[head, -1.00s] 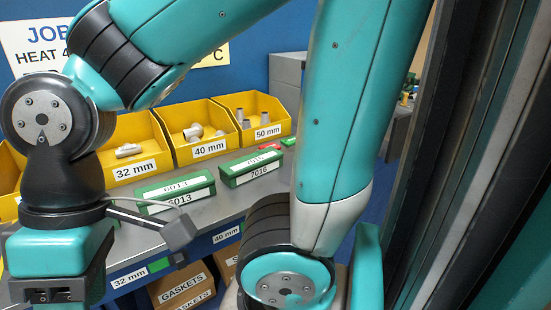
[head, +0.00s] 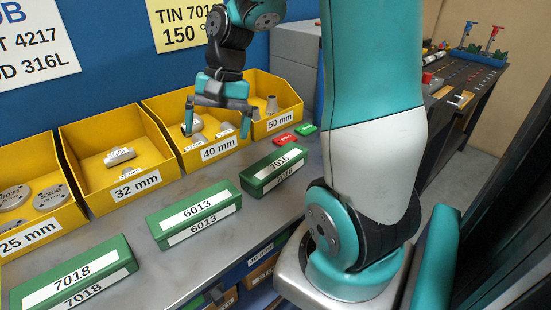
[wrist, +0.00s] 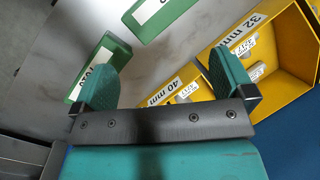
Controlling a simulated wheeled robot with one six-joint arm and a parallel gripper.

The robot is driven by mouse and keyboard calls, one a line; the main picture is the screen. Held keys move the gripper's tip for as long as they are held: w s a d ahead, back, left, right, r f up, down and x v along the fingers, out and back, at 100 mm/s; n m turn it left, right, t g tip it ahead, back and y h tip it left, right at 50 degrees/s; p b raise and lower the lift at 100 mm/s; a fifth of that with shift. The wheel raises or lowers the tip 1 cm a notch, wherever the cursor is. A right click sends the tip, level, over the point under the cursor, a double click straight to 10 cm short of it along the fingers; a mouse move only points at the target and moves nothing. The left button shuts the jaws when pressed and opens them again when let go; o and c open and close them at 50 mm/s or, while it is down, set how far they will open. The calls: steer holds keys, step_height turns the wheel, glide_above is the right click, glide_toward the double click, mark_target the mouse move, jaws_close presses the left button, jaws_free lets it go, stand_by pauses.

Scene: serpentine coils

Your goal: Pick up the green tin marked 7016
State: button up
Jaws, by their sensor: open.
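The green tin marked 7016 (head: 275,172) lies on the grey counter in the head view, in front of the 40 mm and 50 mm bins. It has white labels on its top and front. My gripper (head: 217,122) is open and empty, with its fingers pointing down, and appears in front of the 40 mm bin, left of and above the tin in the picture. In the wrist view the tin (wrist: 103,58) shows at the left, partly hidden behind the left finger of my gripper (wrist: 165,80). Nothing is between the fingers.
Green tins 6013 (head: 194,214) and 7018 (head: 75,276) lie left along the counter. Yellow bins marked 25 mm, 32 mm (head: 118,160), 40 mm (head: 186,152) and 50 mm (head: 277,124) stand behind. A small red piece (head: 284,141) and green piece (head: 306,129) lie beyond the tin.

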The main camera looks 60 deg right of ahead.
steer(key=s+d+m+p, duration=0.1)
steer(key=d+m, duration=0.6)
steer(key=d, duration=0.6)
steer(key=m+p, duration=0.1)
steer(key=m, duration=0.3)
glide_toward(276, 160)
steer(key=shift+y, duration=0.4)
steer(key=x, duration=0.4)
steer(key=p+x, duration=0.1)
steer(key=x, duration=0.1)
steer(key=shift+s+d, duration=0.2)
steer(key=shift+s, duration=0.05)
steer(key=shift+w+p+x, duration=0.15)
steer(key=shift+p+x, duration=0.3)
steer(key=shift+x, duration=1.1)
steer(key=shift+w+p+x, duration=0.15)
steer(key=shift+p+x, duration=0.25)
steer(key=shift+x, duration=1.2)
steer(key=shift+d, duration=0.2)
steer(key=c, duration=1.4)
steer(key=shift+t, duration=0.3)
steer(key=shift+c, duration=0.5)
steer(key=shift+r, duration=0.1)
